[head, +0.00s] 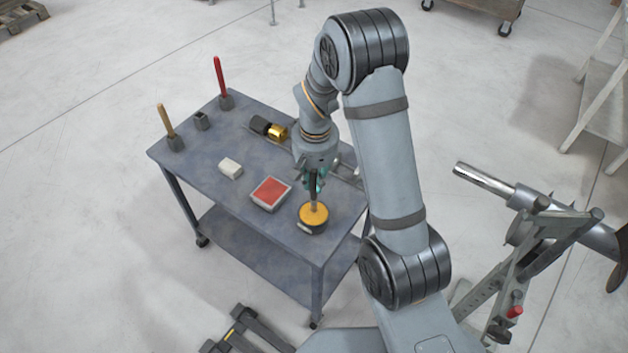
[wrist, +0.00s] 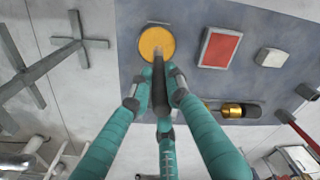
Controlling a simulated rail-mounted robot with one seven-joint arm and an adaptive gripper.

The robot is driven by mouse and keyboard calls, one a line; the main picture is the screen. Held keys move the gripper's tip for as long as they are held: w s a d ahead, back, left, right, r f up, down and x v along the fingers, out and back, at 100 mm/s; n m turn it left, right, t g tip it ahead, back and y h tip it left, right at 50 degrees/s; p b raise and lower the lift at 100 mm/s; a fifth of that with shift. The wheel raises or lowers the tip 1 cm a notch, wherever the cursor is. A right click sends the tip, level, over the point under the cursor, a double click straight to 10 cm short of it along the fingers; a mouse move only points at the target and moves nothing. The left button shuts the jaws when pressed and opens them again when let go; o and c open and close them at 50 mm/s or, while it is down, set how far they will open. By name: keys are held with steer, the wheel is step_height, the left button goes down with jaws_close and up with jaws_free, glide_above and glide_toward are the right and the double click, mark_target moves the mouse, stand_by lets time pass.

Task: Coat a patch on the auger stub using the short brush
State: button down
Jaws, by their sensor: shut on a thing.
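My gripper (head: 314,176) is shut on the short brush (head: 314,192), which points down over the yellow round pot (head: 313,219) near the table's front right corner. In the wrist view, the teal fingers of my gripper (wrist: 155,90) close on the brush's dark handle (wrist: 159,95). The brush tip meets the lower edge of the yellow disc (wrist: 156,41) in that picture; whether it touches or dips into it I cannot tell. The auger stub (head: 483,180), a shiny metal shaft end, sticks out leftward from the positioner (head: 520,255), right of my arm and apart from the table.
On the table (head: 215,150) are a red pad in a tray (head: 271,193), a white block (head: 230,168), a black-and-gold cylinder (head: 270,128), an empty holder (head: 202,121), and upright red-handled (head: 220,80) and wooden-handled (head: 166,124) tools.

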steer(key=shift+r+p, duration=1.75)
steer(key=shift+r, duration=1)
